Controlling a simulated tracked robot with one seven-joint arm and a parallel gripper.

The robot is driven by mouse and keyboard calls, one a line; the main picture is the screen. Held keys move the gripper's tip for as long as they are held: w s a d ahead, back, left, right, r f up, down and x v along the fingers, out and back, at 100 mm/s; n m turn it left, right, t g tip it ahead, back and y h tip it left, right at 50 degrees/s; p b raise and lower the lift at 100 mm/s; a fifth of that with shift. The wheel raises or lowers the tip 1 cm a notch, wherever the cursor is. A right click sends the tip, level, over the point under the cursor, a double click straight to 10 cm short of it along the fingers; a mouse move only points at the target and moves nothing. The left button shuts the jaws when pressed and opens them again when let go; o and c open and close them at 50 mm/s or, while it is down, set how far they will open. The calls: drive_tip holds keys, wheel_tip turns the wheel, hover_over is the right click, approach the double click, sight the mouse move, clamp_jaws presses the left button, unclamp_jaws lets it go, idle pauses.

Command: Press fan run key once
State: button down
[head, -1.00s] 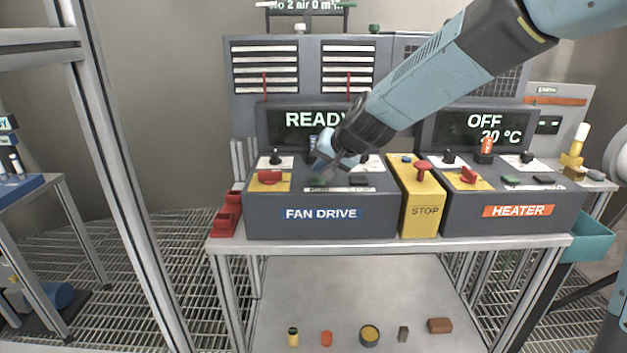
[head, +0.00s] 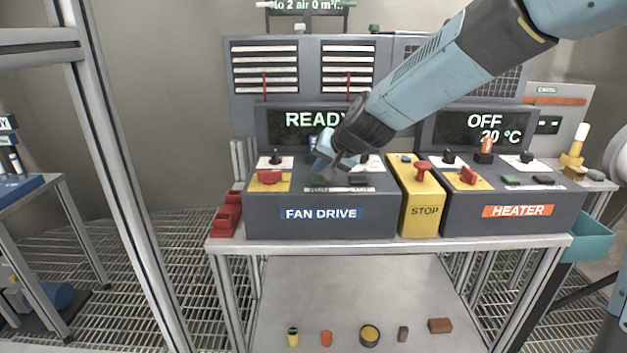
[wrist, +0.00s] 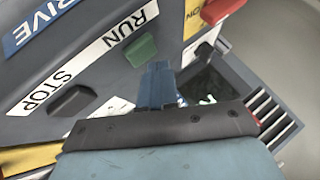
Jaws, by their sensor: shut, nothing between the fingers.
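The fan drive box (head: 320,213) stands at the left of the bench, and its display (head: 307,121) reads READY. Its green run key (wrist: 141,50) sits beside the RUN label in the wrist view. The black stop key (wrist: 73,101) sits by the STOP label; it also shows in the head view (head: 359,180). My gripper (wrist: 157,68) is shut and empty. Its fingertips are just beside the green key in the wrist view; I cannot tell whether they touch it. In the head view my gripper (head: 322,172) is low over the panel at the green key.
A red selector (head: 269,176) on a yellow plate is left of the keys. The yellow STOP box (head: 420,205) stands to the right, then the heater box (head: 515,212), whose display reads OFF. Several small items lie on the lower shelf (head: 330,275).

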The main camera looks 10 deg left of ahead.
sight(321, 180)
drive_tip(key=shift+w+f, duration=0.1)
drive_tip(key=shift+f, duration=0.75)
idle(1.0)
drive_tip(key=shift+r, duration=0.9)
drive_tip(key=shift+r, duration=2.5)
